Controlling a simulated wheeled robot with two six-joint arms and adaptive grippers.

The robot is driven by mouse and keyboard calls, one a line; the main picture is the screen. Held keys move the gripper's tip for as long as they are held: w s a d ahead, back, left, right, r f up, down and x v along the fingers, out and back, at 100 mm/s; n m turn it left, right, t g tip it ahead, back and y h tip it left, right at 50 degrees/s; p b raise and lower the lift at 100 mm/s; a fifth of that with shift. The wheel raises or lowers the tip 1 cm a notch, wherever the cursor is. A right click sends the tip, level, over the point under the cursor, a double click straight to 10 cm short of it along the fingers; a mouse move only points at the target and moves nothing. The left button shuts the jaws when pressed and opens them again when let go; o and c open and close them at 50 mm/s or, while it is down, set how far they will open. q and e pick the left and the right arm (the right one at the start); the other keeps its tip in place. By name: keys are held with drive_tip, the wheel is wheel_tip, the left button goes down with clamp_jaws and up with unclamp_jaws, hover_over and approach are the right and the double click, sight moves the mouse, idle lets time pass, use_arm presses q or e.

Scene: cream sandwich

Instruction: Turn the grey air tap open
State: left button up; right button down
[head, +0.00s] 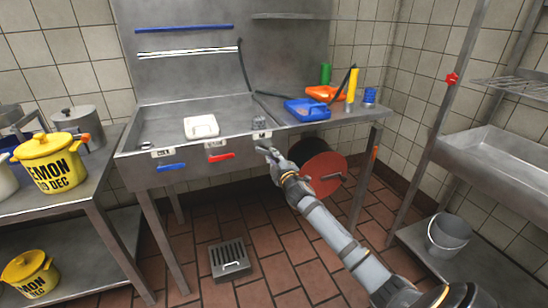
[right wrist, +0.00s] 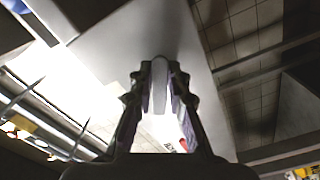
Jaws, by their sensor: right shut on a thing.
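The sink front carries a row of taps under small white labels: a blue tap handle (head: 172,167), a red tap handle (head: 221,157) and, at the right end, the grey air tap. My right gripper (head: 266,151) is at the front panel just below the rightmost label (head: 262,134) and covers most of the grey tap in the head view. In the right wrist view, the pale grey tap handle (right wrist: 159,95) lies between the two fingers, which are shut on it. My left gripper is not in view.
A red round reel (head: 324,174) hangs under the counter close to my right forearm. Blue (head: 307,109) and orange trays stand on the counter. A floor drain (head: 230,260) lies below, a bucket (head: 448,235) at right, and yellow pots at left.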

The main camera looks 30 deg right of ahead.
sight(257, 161)
drive_tip(key=m, duration=0.2)
drive_tip(key=a+f+m+b, duration=0.1)
drive_tip(key=f+m+b, duration=0.1)
drive_tip(key=m, duration=0.1)
drive_tip(key=shift+w+a+f+m, duration=0.2)
drive_tip(key=shift+a+m, duration=0.1)
drive_tip(key=shift+a, duration=0.05)
drive_tip(key=m+b, duration=0.1)
drive_tip(key=a+m, duration=0.1)
drive_tip(key=m, duration=0.1)
drive_tip(key=shift+w+a+f+b, duration=0.2)
drive_tip(key=shift+f+b, duration=0.1)
drive_tip(key=shift+b, duration=0.1)
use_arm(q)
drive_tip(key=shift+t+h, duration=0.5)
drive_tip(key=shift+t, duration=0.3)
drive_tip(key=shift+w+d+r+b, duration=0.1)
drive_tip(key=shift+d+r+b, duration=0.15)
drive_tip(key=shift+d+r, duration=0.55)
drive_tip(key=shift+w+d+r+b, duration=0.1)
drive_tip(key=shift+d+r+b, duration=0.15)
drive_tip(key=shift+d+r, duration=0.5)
use_arm(e)
drive_tip(key=shift+w+a+m, duration=0.1)
drive_tip(key=shift+a+m, duration=0.25)
drive_tip(key=shift+m, duration=0.6)
drive_tip(key=shift+a+m, duration=0.3)
drive_tip(key=shift+m, duration=0.65)
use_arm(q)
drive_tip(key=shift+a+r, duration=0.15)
